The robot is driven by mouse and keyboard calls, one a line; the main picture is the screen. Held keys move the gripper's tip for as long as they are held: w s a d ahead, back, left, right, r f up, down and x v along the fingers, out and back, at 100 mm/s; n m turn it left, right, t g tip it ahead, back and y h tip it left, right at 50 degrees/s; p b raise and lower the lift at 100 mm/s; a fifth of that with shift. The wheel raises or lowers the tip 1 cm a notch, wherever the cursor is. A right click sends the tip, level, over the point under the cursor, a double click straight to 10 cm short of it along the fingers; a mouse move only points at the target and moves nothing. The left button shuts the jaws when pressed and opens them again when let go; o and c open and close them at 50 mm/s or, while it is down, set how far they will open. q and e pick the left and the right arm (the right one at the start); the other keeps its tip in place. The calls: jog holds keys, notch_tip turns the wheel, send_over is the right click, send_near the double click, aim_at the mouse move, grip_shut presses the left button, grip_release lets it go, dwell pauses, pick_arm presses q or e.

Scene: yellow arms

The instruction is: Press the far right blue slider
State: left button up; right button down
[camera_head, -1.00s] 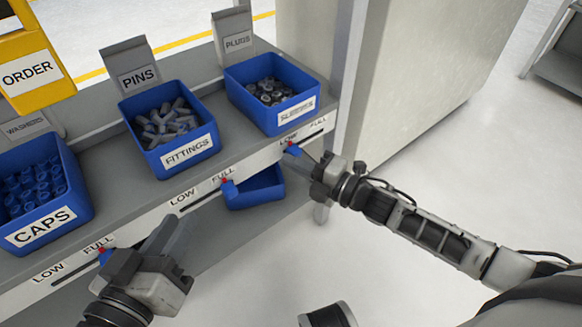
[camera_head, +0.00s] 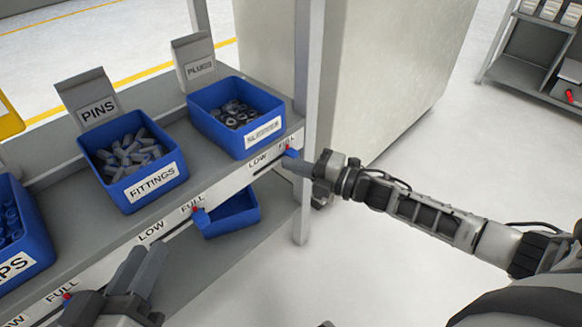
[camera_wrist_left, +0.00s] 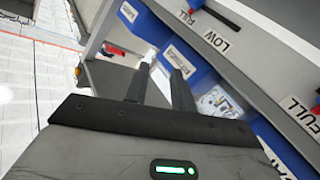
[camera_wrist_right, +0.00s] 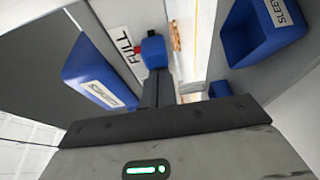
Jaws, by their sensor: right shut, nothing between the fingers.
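The far right blue slider (camera_head: 291,153) sits under the FULL label at the right end of its slot on the shelf's front rail. In the right wrist view the blue slider (camera_wrist_right: 154,54) is straight beyond the fingertips, beside the FULL label. My right gripper (camera_head: 288,165) is shut and empty, its tips at the slider; they appear to touch it. Its joined fingers also show in the right wrist view (camera_wrist_right: 157,85). My left gripper (camera_head: 146,258) is open and empty, in front of the rail at the lower left; its two parted fingers show in the left wrist view (camera_wrist_left: 160,75).
Another blue slider (camera_head: 201,217) sits near the middle FULL label. Blue bins of fittings (camera_head: 155,185) and sleeves (camera_head: 262,132) stand on the shelf above. A blue bin (camera_head: 232,215) sits below the rail. A shelf post (camera_head: 303,205) stands close by my right gripper.

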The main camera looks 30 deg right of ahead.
jog(key=shift+w+d+r, duration=0.1)
jog(key=shift+w+d, duration=0.05)
jog(key=shift+d, duration=0.2)
